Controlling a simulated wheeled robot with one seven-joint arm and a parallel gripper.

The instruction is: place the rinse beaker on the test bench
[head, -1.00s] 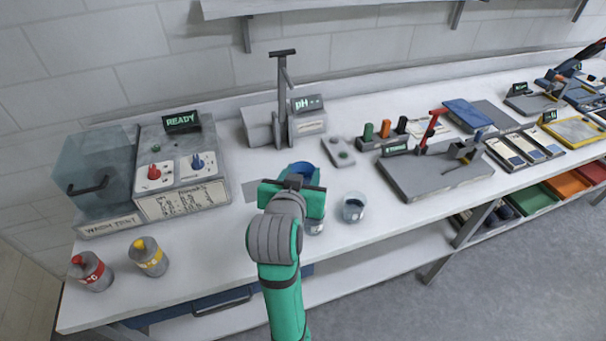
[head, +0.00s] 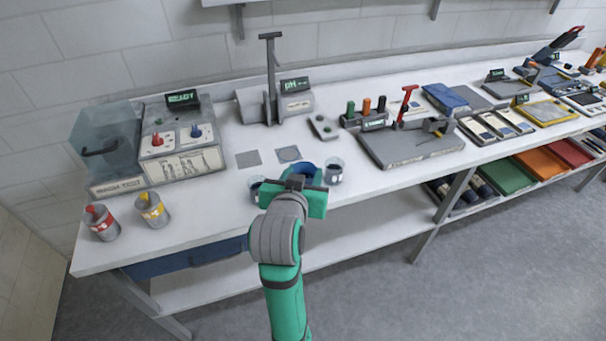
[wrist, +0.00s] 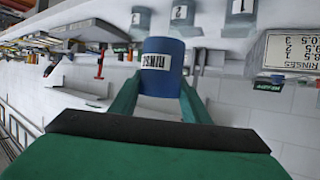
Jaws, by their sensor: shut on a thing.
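The rinse beaker is blue with a white RINSE label; it shows in the wrist view (wrist: 163,62) between my green fingers. In the head view its blue rim (head: 305,169) shows just beyond my gripper (head: 294,184), which is shut on it. My gripper hides most of its body there. The beaker is over the front part of the white test bench (head: 215,203); I cannot tell whether its base touches the top. A clear beaker (head: 334,172) stands close on its right, and another (head: 256,187) on its left, partly hidden.
Two grey square marks (head: 248,158) (head: 288,154) lie bare behind the beakers. The wash test unit (head: 182,137), red cup (head: 101,222) and yellow cup (head: 152,209) stand left. The pH meter (head: 272,102) stands behind; a grey stringing board (head: 408,145) lies right.

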